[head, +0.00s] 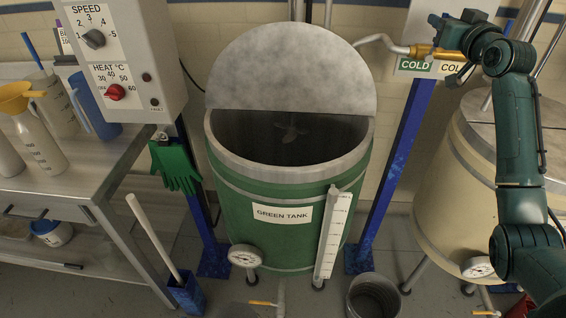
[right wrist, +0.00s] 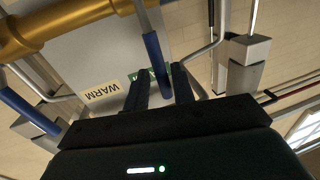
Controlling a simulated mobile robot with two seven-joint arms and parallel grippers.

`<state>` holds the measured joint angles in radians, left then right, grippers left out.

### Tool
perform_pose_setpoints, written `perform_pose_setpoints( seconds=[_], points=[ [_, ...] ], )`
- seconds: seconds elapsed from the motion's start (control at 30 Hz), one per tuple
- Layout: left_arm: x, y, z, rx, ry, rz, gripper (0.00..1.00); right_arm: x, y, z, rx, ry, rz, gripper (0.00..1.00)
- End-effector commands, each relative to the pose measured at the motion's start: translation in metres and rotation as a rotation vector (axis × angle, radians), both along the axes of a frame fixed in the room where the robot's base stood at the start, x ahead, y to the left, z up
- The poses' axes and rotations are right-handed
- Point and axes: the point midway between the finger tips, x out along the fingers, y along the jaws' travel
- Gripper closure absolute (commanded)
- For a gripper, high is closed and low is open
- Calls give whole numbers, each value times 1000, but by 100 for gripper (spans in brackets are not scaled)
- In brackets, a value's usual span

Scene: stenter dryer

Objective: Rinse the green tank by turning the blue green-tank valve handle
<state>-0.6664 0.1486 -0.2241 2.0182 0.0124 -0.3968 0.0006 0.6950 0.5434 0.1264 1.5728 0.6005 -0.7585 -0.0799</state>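The green tank (head: 298,213), labelled GREEN TANK, stands in the middle of the head view with half its top open and a stirrer inside. A bent spout (head: 380,41) from a brass valve body (head: 433,52) reaches towards it. My right gripper (head: 445,22) is at the valve panel, upper right. In the right wrist view its fingers (right wrist: 160,90) are apart, with a blue lever handle (right wrist: 152,52) between them; contact is not clear. The fingers partly hide a green label (right wrist: 146,76) behind. My left gripper is not in view.
A control box (head: 120,60) and a bench (head: 65,180) with jugs stand left. A cream tank (head: 455,185) stands right, behind my arm. Blue posts (head: 400,150) flank the green tank. The right wrist view also shows a second blue bar (right wrist: 28,110) and a WARM label (right wrist: 101,92).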

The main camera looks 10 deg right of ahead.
Motion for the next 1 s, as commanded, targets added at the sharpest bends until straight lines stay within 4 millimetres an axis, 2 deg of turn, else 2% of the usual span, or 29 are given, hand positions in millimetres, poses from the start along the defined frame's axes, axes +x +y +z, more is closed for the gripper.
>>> perform_pose_setpoints(
  seconds=[0.37,1.0],
  points=[
    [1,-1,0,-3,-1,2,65,-5,1,0,-5,-1,1,69],
    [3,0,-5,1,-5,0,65,-82,4,-1,-7,0,1,69]
  ],
)
